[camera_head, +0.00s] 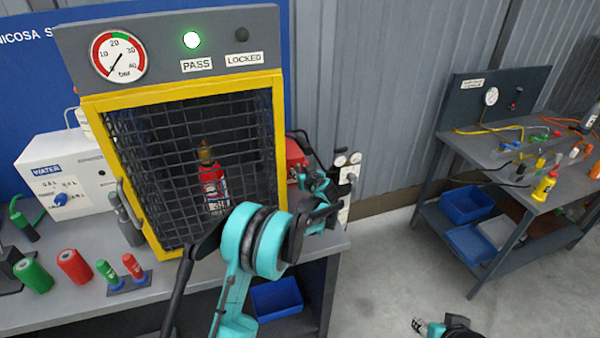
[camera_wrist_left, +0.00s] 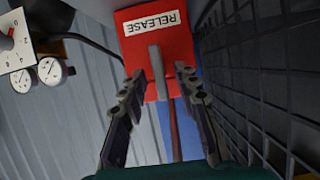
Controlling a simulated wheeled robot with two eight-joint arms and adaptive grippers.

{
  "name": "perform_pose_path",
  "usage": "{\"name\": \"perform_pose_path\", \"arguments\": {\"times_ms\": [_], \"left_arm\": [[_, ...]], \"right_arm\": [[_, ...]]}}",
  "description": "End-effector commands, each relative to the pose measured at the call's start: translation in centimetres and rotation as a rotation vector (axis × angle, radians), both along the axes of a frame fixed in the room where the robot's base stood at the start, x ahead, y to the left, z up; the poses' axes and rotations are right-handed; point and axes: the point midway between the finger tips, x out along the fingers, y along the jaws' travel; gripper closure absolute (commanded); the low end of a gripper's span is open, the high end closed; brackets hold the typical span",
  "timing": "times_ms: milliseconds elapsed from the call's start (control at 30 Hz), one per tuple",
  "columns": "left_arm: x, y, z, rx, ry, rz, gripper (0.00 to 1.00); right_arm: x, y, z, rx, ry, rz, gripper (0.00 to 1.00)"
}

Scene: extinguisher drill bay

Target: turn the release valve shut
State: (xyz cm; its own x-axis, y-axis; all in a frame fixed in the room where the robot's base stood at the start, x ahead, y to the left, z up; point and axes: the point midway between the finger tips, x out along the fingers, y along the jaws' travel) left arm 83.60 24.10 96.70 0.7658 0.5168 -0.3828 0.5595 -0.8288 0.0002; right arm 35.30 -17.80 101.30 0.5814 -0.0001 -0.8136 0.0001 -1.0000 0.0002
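The release valve is a red box (camera_wrist_left: 150,50) with a white RELEASE label and a grey lever handle (camera_wrist_left: 157,72) in the left wrist view. In that view the handle stands between the fingers of my left gripper (camera_wrist_left: 159,72), with a small gap seeming to show on each side. In the head view the red box (camera_head: 296,153) is at the right side of the yellow-framed cage, partly hidden by my left gripper (camera_head: 318,180). My right gripper (camera_head: 420,326) is at the bottom edge, small and partly cut off; its finger state is unclear.
The mesh cage (camera_head: 272,78) holds a red extinguisher (camera_head: 211,183) and stands close beside my left gripper. The green PASS lamp (camera_head: 191,40) is lit. Small gauges (camera_wrist_left: 48,70) are near the valve. A side table (camera_head: 480,145) stands right; floor between is clear.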

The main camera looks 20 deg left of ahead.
Motion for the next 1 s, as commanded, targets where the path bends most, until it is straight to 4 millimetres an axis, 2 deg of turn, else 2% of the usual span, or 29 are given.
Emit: {"name": "perform_pose_path", "arguments": {"times_ms": [33, 100, 567, 1000], "left_arm": [[-0.01, 0.00, 0.00, 0.000, 0.000, 0.000, 0.82], [-0.02, 0.00, 0.01, 0.000, 0.000, 0.000, 1.00], [0.01, -0.07, -0.02, 0.035, 0.025, 0.000, 1.00], [0.29, -0.47, -0.21, 0.302, 0.205, -0.001, 1.00]], "right_arm": [[0.00, 0.00, 0.00, 0.000, 0.000, 0.000, 0.60], [0.00, 0.00, 0.00, 0.000, 0.000, 0.000, 0.60], [0.00, 0.00, -0.06, 0.000, 0.000, 0.000, 0.60], [0.00, 0.00, -0.54, 0.000, 0.000, 0.000, 0.60]]}}
